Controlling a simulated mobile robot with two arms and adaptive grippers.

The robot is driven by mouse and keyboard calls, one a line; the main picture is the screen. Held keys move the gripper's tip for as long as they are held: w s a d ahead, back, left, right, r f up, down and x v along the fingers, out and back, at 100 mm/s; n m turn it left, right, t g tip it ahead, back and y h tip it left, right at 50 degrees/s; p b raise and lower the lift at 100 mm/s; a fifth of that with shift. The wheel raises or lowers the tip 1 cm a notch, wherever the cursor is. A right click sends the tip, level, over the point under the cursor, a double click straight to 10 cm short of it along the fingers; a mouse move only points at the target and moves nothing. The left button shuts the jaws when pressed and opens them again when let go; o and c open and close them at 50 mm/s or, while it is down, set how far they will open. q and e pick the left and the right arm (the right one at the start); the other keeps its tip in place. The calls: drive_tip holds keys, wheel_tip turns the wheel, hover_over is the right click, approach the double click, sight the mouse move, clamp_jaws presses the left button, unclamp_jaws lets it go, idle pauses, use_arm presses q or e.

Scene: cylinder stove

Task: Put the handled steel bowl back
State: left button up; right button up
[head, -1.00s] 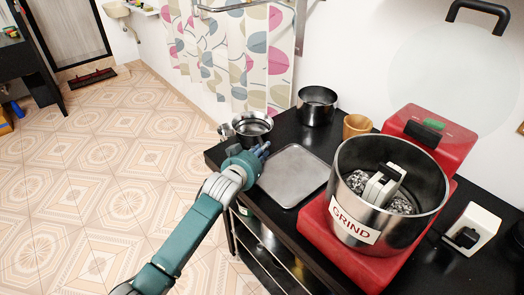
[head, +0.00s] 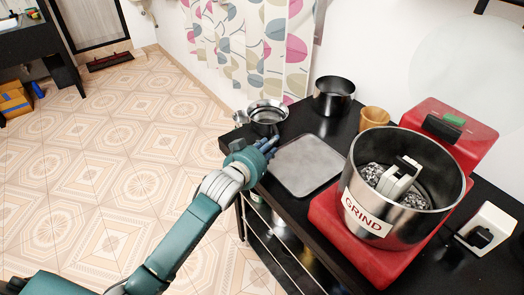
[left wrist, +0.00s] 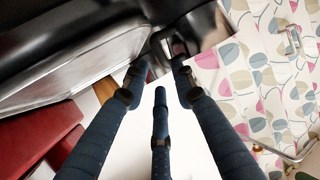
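The steel bowl (head: 267,120), shiny and wide-rimmed, stands at the far left corner of the black counter. A small steel piece (head: 240,118) shows at its left; I cannot tell whether it is its handle or a separate cup. Dark shiny metal (left wrist: 195,28) shows beyond the tips. My right gripper is out of view.
A flat grey tray (head: 305,166) lies right of the left gripper. A dark steel pot (head: 333,97) and a wooden cup (head: 374,119) stand behind it. A red grinder (head: 365,238) with a large steel bowl fills the right.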

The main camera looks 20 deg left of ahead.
use_arm(q)
drive_tip(key=v, duration=0.6)
drive_tip(key=shift+w, duration=0.1)
idle(1.2)
